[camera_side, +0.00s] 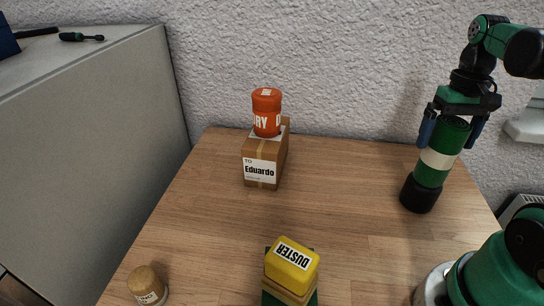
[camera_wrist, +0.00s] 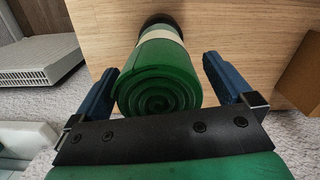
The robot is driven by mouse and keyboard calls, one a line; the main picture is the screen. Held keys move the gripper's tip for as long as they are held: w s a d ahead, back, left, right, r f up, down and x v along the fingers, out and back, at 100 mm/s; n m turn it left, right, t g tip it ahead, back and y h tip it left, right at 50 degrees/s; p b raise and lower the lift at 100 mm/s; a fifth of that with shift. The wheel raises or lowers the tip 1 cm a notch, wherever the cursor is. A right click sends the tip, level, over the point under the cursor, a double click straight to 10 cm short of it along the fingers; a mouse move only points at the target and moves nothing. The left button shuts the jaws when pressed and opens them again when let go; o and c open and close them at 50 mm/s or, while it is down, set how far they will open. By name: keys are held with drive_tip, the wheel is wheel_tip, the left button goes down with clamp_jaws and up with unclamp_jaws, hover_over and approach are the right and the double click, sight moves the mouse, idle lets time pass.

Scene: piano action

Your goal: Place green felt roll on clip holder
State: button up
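The green felt roll (camera_side: 434,174) with a cream band stands on end in a black round base (camera_side: 419,194) at the right of the table in the side view. It leans right in that picture, perhaps from perspective. In the wrist view its spiral end (camera_wrist: 157,92) faces the camera. My gripper (camera_side: 448,138) is over its top, with one blue finger on each side. The wrist view shows gaps between the roll and both fingers, so my gripper (camera_wrist: 160,70) is open around it. I cannot tell whether the black base is the clip holder; no other clip holder is recognisable.
A cardboard box (camera_side: 265,160) labelled Eduardo, with an orange canister (camera_side: 266,112) on it, stands at the back. A yellow duster block (camera_side: 291,265) is at the front. A small labelled wooden cylinder (camera_side: 147,286) stands front left. The middle of the table is clear.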

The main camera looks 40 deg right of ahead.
drive_tip(key=r, duration=1.2)
drive_tip(key=shift+w+d, duration=0.25)
drive_tip(key=shift+w, duration=0.1)
drive_tip(key=shift+w+a+f, duration=0.15)
drive_tip(key=shift+w+a, duration=0.1)
drive_tip(key=shift+w, duration=0.05)
drive_tip(key=w+a+f+n+t, duration=0.3)
drive_tip(key=a+f+t, duration=0.1)
drive_tip(key=a+f, duration=0.2)
drive_tip(key=w+a+f+n+t, duration=0.3)
drive_tip(key=a+f, duration=0.3)
drive_tip(key=a, duration=0.3)
drive_tip(key=shift+w+a+n+t, duration=0.15)
drive_tip(key=shift+w+n+t, duration=0.25)
drive_tip(key=shift+w+n, duration=0.2)
